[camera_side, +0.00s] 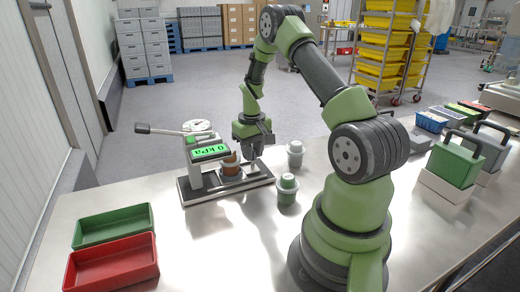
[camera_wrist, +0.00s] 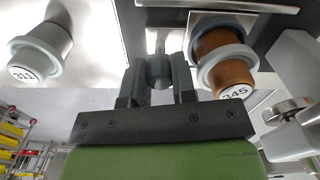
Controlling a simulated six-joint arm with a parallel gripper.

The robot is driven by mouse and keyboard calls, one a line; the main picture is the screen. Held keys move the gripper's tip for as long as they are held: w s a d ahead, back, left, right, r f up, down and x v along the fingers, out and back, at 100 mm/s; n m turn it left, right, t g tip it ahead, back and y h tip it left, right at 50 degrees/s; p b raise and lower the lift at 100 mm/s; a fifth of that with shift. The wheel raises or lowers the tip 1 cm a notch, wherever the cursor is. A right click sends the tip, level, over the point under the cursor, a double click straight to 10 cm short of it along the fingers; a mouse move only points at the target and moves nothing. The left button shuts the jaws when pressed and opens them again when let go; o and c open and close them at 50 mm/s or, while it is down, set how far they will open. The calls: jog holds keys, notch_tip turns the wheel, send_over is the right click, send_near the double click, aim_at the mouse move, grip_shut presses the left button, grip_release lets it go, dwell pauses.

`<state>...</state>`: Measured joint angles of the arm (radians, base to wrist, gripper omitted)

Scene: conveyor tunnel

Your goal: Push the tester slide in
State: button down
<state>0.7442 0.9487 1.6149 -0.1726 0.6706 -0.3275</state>
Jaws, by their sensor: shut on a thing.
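The tester (camera_side: 207,155) stands on the steel table, with a lever, a round gauge and a green display reading 0 kPa. Its slide carries a brown cup (camera_side: 231,166) in a pale ring, at the tester's right side. In the wrist view the cup (camera_wrist: 225,68) is labelled 345. My gripper (camera_side: 252,152) points down just right of the cup. In the wrist view my gripper (camera_wrist: 158,80) is shut on the slide's grey knob (camera_wrist: 158,68), between its two dark fingers. The slide's rail is partly hidden by my gripper and the cup.
A green bin (camera_side: 112,226) and a red bin (camera_side: 112,264) lie at the front left.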

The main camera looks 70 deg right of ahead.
jog(key=c, duration=1.2)
grip_release()
notch_tip(320, 180, up, 10)
jog(key=shift+o, duration=1.4)
jog(key=shift+s+d+m, duration=0.1)
jog(key=shift+m, duration=0.2)
notch_tip(320, 180, down, 10)
jog(key=m+y, duration=0.1)
jog(key=m, duration=0.4)
jog(key=m+t+y, duration=0.1)
jog(key=m, duration=0.5)
jog(key=m+t+y, duration=0.1)
jog(key=m, duration=0.5)
jog(key=shift+y, duration=0.3)
